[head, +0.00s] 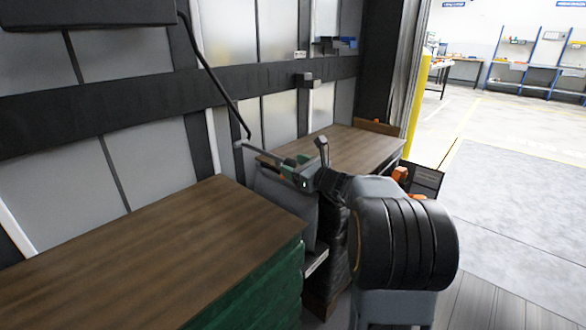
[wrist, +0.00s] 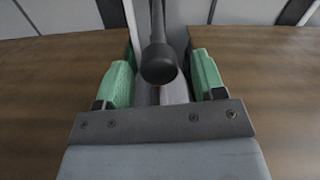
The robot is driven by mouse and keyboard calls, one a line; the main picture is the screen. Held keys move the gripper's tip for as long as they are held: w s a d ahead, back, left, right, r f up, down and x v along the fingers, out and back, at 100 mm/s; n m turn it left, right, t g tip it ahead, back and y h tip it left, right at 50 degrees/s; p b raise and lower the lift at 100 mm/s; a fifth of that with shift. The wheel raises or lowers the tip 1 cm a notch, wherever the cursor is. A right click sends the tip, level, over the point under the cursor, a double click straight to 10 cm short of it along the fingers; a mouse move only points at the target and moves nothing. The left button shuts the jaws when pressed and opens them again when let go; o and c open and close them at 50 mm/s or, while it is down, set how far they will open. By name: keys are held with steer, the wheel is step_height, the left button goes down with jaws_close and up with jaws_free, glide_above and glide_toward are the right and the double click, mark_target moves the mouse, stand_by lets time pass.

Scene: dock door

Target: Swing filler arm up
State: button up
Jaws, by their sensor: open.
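A long thin black bent rod (head: 222,92), which I take to be the filler arm, slopes down from a dark box at the upper left. Its lower end lies close to my gripper (head: 278,165). In the wrist view a black rod with a round end (wrist: 158,62) comes down from the top edge, between the two green fingers of my gripper (wrist: 161,72) in the picture. The fingers are apart, with visible gaps on both sides of the round end. I cannot tell how deep it sits between them; no contact shows.
Brown wooden tops lie left (head: 140,250) and behind my gripper (head: 350,146), with a grey piece (head: 275,205) in the gap between. A dark rail (head: 150,98) crosses the panelled wall. A yellow post (head: 418,95) stands at the right, with open floor (head: 505,190) beyond.

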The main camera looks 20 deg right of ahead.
steer(key=shift+w+a, duration=0.25)
steer(key=shift+w, duration=0.3)
jaws_close()
stand_by(0.4)
